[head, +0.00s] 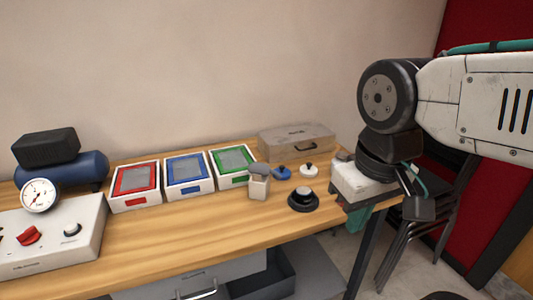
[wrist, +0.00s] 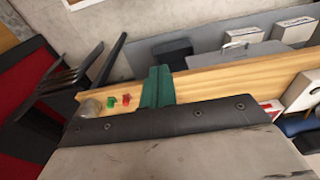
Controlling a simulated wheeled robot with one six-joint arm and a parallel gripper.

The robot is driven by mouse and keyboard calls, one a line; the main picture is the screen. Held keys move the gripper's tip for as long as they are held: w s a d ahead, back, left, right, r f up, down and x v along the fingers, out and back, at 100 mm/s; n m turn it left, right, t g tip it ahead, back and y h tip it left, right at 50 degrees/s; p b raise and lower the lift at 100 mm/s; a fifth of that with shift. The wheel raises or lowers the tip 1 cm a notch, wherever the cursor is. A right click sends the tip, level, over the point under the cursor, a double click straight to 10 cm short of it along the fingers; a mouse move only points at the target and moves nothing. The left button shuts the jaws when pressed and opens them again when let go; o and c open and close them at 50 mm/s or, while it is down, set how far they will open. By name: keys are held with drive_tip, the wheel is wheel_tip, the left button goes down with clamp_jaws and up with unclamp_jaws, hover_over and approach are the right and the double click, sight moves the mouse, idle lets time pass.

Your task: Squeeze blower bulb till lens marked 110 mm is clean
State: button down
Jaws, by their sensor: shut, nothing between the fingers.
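My gripper (head: 355,219) is at the right end of the bench, its teal fingers pointing down near the table edge. In the wrist view the green fingers (wrist: 157,86) lie side by side, shut and empty. A grey rounded object on a pale block (head: 259,182) stands mid-bench, left of my gripper; it may be the blower bulb, but I cannot be sure. A black round piece with a pale top (head: 303,201) sits just right of it. A blue knob-like piece (head: 281,173) and a white one (head: 308,170) lie behind. No 110 mm marking is readable.
Red (head: 135,185), blue (head: 187,175) and green (head: 232,167) framed boxes line the back. A grey case (head: 296,142) is behind. A gauge (head: 39,195) and control box (head: 50,240) are left. The front bench strip is clear. Chairs (head: 432,235) stand right.

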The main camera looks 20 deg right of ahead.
drive_tip(key=w+a+r+t, duration=0.1)
drive_tip(key=w+t, duration=0.1)
drive_tip(key=w, duration=1.4)
drive_tip(key=w+a+r+t, duration=0.1)
drive_tip(key=w+r+t, duration=0.1)
drive_tip(key=w, duration=1.4)
drive_tip(key=shift+a+r+t, duration=0.25)
drive_tip(key=shift+a+t, duration=0.05)
drive_tip(key=shift+t, duration=0.5)
hover_over(261, 165)
drive_tip(key=f, duration=0.8)
drive_tip(key=shift+w+f, duration=0.1)
drive_tip(key=shift+w, duration=0.2)
drive_tip(key=shift+s+f, duration=0.2)
drive_tip(key=shift+f, duration=1)
drive_tip(key=shift+s+a+f, duration=0.1)
drive_tip(key=shift+f, duration=0.7)
